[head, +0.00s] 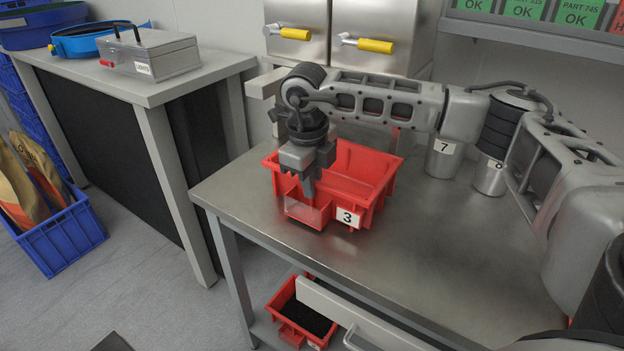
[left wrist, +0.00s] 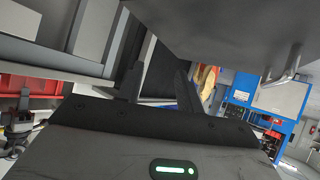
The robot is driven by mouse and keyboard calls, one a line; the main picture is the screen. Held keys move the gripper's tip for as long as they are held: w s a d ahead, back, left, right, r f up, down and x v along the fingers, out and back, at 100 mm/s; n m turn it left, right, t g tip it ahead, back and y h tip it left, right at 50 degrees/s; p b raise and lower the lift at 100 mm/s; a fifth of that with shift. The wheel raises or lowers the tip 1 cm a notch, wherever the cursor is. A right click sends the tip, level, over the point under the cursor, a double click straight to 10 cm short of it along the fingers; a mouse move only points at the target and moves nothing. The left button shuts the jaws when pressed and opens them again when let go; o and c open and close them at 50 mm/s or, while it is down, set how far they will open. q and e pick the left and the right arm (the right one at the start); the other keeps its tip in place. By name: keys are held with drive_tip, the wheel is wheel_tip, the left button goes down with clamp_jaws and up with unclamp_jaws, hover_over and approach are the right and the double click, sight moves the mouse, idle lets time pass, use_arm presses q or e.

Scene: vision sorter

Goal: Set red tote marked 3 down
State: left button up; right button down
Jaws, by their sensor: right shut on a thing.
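The red tote marked 3 (head: 368,190) is at the left part of the steel table (head: 440,240) in the head view. It looks upright, with its number label facing the front. It looks empty where its inside shows. My right gripper (head: 308,192) points down at the tote's left front side and is shut on its wall. The gripper hides part of that side. I cannot tell whether the tote's base touches the table. My left gripper (left wrist: 158,80) shows only in the left wrist view, with its two dark fingers apart and nothing seen between them.
Metal cups marked 7 (head: 443,158) and 8 (head: 489,177) stand behind, right of the tote. Another red tote (head: 284,298) with dark contents sits below the table. A side bench (head: 180,88) holds a grey box (head: 150,55). The table's front middle is clear.

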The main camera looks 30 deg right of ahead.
use_arm(q)
drive_tip(key=shift+s+f, duration=0.1)
drive_tip(key=shift+f, duration=0.15)
use_arm(e)
drive_tip(key=shift+f, duration=0.1)
use_arm(q)
drive_tip(key=shift+s, duration=0.1)
use_arm(e)
drive_tip(key=c, duration=1.5)
unclamp_jaws()
use_arm(q)
drive_tip(key=shift+r, duration=0.35)
drive_tip(key=shift+f, duration=0.2)
use_arm(e)
drive_tip(key=r, duration=0.8)
drive_tip(key=a+r, duration=0.1)
drive_tip(key=r, duration=0.3)
drive_tip(key=shift+s+r, duration=0.15)
drive_tip(key=shift+s, duration=0.05)
